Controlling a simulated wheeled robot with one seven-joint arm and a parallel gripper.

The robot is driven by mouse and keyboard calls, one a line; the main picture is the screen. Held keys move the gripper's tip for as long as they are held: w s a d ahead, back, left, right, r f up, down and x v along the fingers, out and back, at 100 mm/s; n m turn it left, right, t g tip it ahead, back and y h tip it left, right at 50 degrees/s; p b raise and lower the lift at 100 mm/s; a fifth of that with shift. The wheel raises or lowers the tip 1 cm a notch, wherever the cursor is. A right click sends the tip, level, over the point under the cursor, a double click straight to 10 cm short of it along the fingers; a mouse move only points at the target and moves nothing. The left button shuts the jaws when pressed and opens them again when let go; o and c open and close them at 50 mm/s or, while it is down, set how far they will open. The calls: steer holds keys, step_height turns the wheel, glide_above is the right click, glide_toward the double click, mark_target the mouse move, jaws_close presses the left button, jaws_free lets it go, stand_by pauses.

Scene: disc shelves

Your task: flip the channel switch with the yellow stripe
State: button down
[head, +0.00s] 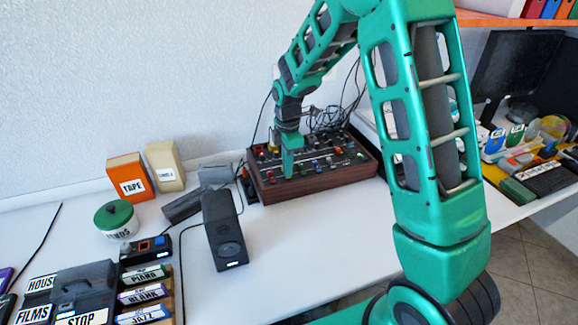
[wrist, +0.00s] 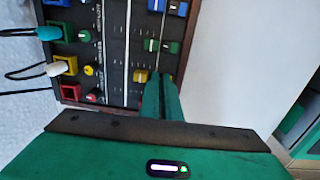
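The mixer (head: 325,183) is a dark panel in a wooden case on the white table. In the wrist view, the mixer (wrist: 115,25) shows pairs of channel switches: a blue pair at the top, a green pair (wrist: 150,45) below, and a yellow switch (wrist: 140,76) lowest. My gripper (head: 288,168) points down over the mixer's front left part. In the wrist view, its green fingers (wrist: 160,82) look shut together and empty. Their tips are right beside the yellow switch and partly hide what lies to its right. I cannot tell whether they touch it.
Knobs and coloured jacks, including a red one (wrist: 70,91), lie left of the switches. Black cables (head: 335,118) run behind the mixer. A dark speaker (head: 223,230) stands on the table to its left. Bare white table lies in front of the mixer.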

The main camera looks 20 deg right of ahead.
steer(key=shift+s+f, duration=0.25)
steer(key=shift+f, duration=0.25)
steer(key=shift+s+f, duration=0.15)
steer(key=shift+s, duration=0.4)
steer(key=shift+a, duration=0.1)
steer(key=shift+w+r, duration=0.2)
steer(key=shift+r, duration=0.1)
steer(key=shift+w+r, duration=0.3)
steer(key=shift+r, duration=0.3)
steer(key=shift+w+r, duration=0.25)
steer(key=shift+r, duration=0.35)
step_height(320, 180, up, 12)
steer(key=shift+s, duration=0.25)
steer(key=shift+r, duration=0.1)
